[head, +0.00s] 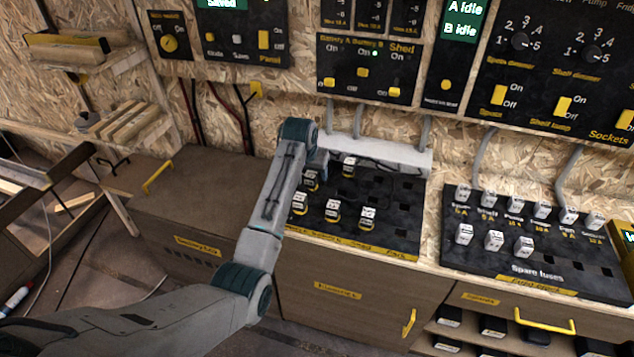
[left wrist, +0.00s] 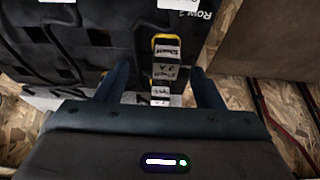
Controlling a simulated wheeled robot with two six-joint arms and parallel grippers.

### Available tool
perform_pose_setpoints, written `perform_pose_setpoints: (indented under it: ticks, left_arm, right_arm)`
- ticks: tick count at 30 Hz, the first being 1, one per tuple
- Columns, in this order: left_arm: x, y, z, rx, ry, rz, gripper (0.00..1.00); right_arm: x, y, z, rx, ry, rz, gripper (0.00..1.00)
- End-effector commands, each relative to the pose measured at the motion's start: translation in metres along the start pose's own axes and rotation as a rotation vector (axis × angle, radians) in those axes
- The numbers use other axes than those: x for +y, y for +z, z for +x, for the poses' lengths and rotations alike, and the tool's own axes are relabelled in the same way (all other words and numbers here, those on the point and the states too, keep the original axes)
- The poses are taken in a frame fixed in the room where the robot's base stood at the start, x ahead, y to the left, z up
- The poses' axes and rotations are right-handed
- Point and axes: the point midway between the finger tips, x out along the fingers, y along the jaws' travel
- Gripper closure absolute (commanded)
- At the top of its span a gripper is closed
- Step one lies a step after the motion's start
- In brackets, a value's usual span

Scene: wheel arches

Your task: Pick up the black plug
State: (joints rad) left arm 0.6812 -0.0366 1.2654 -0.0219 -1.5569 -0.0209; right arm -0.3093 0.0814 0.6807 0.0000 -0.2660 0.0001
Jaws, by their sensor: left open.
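In the head view, several plugs or fuses with white label faces stand on the black panel (head: 395,235), such as one at the front (head: 367,217). I cannot tell which of them, if any, is the black plug. My left gripper (head: 318,168) is over the upper left part of this panel, partly hidden behind its own arm. In the left wrist view my left gripper (left wrist: 160,88) is open, its two dark fingers apart. Between and just beyond them is a yellow-edged plug (left wrist: 166,47) with white labels; I see no contact. My right gripper is not in view.
A second black panel (head: 590,255) of spare fuses lies to the right. A white rail (head: 395,153) with grey conduits runs behind the first panel. The wooden wall holds switch panels (head: 368,68). The brown cabinet top (head: 190,195) at left is mostly clear.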

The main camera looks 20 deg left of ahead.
Motion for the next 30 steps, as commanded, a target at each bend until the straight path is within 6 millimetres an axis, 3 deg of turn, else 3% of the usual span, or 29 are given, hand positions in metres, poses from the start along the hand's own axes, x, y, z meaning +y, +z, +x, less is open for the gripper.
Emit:
perform_pose_setpoints:
  ticks: [7,15,25,30]
  left_arm:
    - [-0.003,-0.001,0.018,-0.001,-0.001,0.000,0.38]
    - [-0.008,-0.002,0.053,0.000,0.000,0.000,0.38]
    - [-0.008,-0.002,0.060,0.003,0.000,0.000,0.38]
    - [-0.008,-0.002,0.060,0.003,0.000,0.000,0.70]
  right_arm:
    - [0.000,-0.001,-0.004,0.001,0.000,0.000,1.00]
    - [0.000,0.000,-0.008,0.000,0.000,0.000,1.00]
    - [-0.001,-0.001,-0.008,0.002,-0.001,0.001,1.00]
    - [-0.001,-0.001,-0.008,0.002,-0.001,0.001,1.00]
